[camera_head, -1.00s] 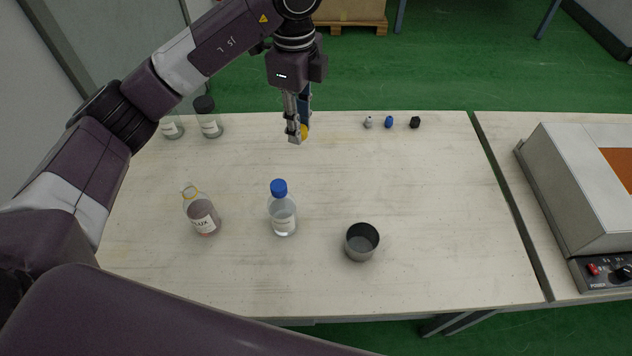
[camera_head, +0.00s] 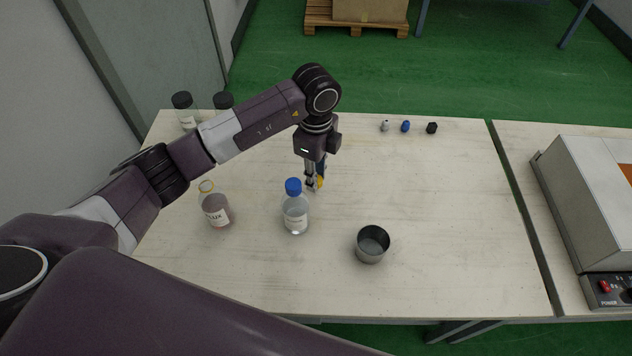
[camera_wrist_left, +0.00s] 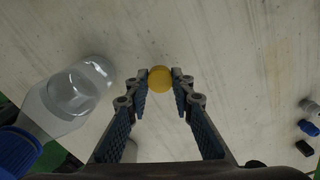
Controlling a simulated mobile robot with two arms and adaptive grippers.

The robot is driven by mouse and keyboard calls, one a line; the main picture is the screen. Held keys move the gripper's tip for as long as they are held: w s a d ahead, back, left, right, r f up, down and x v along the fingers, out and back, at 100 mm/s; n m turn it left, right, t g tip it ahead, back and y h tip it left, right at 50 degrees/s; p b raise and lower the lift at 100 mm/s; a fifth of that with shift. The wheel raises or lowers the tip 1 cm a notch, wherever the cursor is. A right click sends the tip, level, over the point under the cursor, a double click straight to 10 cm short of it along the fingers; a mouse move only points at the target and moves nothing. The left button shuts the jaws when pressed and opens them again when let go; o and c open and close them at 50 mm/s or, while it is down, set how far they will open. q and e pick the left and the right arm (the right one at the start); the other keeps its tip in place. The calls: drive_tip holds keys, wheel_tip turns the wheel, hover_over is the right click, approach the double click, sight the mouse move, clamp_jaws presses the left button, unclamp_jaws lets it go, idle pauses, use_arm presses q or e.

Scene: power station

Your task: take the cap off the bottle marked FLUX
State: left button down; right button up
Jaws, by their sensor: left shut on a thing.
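The bottle marked FLUX (camera_head: 216,211) stands upright at the left of the table in the head view. Its neck is open, with a yellow ring around it and no cap on it. My left gripper (camera_head: 314,187) is shut on a small round yellow cap (camera_head: 321,183), just behind and right of the blue-capped bottle. In the left wrist view the yellow cap (camera_wrist_left: 160,79) sits between the fingertips of the left gripper (camera_wrist_left: 160,82). I cannot tell whether the cap touches the table. My right gripper is not in view.
The clear blue-capped bottle (camera_head: 295,212) stands close to my left gripper. A metal cup (camera_head: 372,244) stands to its right. Several small items, including a blue one (camera_head: 405,126), sit at the back. Dark-capped bottles (camera_head: 183,110) stand back left. The table's right part is clear.

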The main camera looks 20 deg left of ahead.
use_arm(q)
wheel_tip(320, 180, down, 3)
drive_tip(key=shift+r, duration=0.1)
drive_tip(key=shift+f, duration=0.2)
drive_tip(key=c, duration=1.7)
unclamp_jaws()
drive_tip(key=shift+f, duration=0.1)
